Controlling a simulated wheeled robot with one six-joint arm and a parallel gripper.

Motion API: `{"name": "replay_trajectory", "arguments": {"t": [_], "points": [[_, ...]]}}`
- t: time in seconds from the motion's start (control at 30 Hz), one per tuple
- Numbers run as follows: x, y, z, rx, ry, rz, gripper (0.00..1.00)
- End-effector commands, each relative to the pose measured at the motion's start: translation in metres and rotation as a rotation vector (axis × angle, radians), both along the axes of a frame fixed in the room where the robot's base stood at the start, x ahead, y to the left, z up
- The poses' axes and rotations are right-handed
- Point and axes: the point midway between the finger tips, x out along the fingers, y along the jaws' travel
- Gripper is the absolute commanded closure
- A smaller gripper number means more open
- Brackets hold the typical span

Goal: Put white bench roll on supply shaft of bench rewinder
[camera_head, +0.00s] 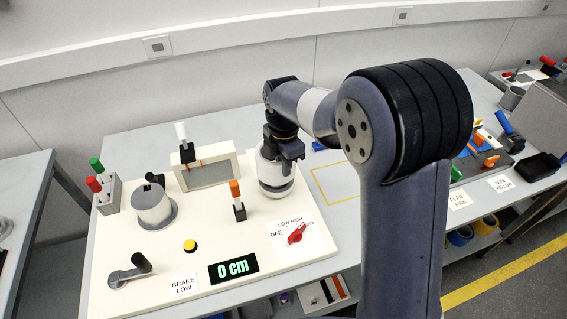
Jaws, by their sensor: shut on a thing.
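The bench rewinder is a cream board (215,252) on the bench, with a low frame and several controls. My gripper (279,160) points down at the board's right rear and is shut on the white bench roll (275,178). The roll is upright, with a grey disc (278,193) showing around its lower edge. The supply shaft is not visible; the gripper and roll cover that spot. I cannot tell whether the roll is around the shaft or rests fully on the disc. A grey spool (152,206) with a flange stands at the board's left.
An orange-topped post (238,200) stands just left of the roll, and a white-topped post (184,143) by the frame. A red knob (297,233), yellow button (190,246), crank (130,271) and "0 cm" display (234,268) lie in front. A yellow-outlined area (335,184) right is mostly clear.

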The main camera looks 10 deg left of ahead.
Motion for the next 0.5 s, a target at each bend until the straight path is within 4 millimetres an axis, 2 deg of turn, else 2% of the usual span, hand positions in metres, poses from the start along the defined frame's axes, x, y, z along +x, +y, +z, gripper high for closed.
{"name": "replay_trajectory", "arguments": {"t": [0.5], "points": [[0.000,0.000,-0.014,0.001,-0.002,0.000,1.00]]}}
